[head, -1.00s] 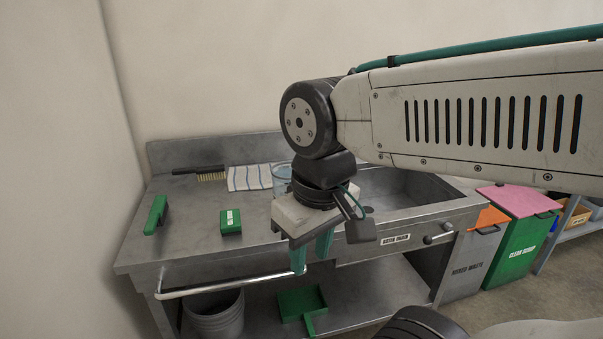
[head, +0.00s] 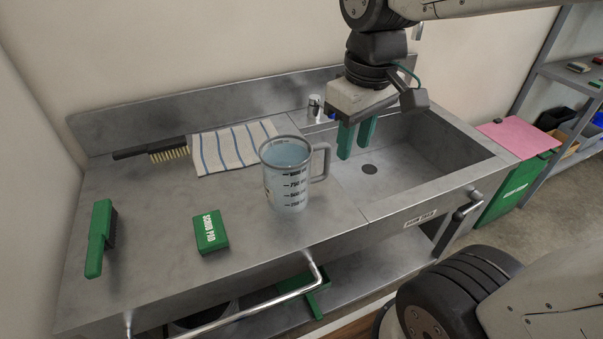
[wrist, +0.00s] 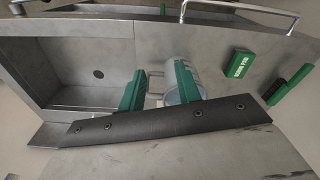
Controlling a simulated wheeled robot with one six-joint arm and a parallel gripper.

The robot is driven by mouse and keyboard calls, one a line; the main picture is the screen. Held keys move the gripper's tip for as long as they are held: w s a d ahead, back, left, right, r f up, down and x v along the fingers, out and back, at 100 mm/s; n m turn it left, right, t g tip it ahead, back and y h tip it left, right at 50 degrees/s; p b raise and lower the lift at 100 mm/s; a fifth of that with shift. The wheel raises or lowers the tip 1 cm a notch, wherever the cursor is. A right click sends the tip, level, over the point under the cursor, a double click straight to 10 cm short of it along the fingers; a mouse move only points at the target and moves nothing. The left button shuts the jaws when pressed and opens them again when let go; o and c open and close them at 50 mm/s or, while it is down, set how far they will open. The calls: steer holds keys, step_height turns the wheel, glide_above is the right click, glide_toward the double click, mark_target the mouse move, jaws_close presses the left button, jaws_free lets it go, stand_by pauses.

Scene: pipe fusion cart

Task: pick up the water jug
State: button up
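The water jug (head: 287,178) is a clear, bluish measuring jug with black volume marks. It stands upright on the steel counter, left of the sink basin, with its handle (head: 322,160) pointing right. My gripper (head: 355,148) hangs over the sink side, to the right of the jug and apart from it in the head view. Its two green fingers point down with a gap between them and nothing in it. In the wrist view the jug (wrist: 178,78) shows beyond the fingers, partly hidden by one of them.
A striped towel (head: 235,147) and a brush (head: 160,150) lie behind the jug. A green scrub pad box (head: 210,232) and a green brush (head: 99,240) lie to the left. The faucet (head: 314,106) stands behind the sink (head: 410,165). A rail (head: 265,306) runs along the front.

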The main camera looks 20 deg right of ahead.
mark_target(303, 154)
steer(key=w+f+n, duration=0.1)
steer(key=w+f, duration=0.1)
steer(key=w, duration=0.3)
steer(key=w+a+f+n, duration=0.1)
steer(key=w+n, duration=0.1)
steer(key=w, duration=0.3)
steer(key=w+f+n+g, duration=0.1)
steer(key=w+f+n, duration=0.1)
steer(key=w, duration=0.3)
steer(key=shift+a+f, duration=0.35)
steer(key=shift+a, duration=0.05)
steer(key=shift+w+f+n, duration=0.15)
steer(key=shift+f+n, duration=0.1)
steer(key=shift+n, duration=0.05)
steer(key=f, duration=0.7)
steer(key=shift+a+f, duration=0.2)
steer(key=shift+a, duration=0.05)
jaws_close()
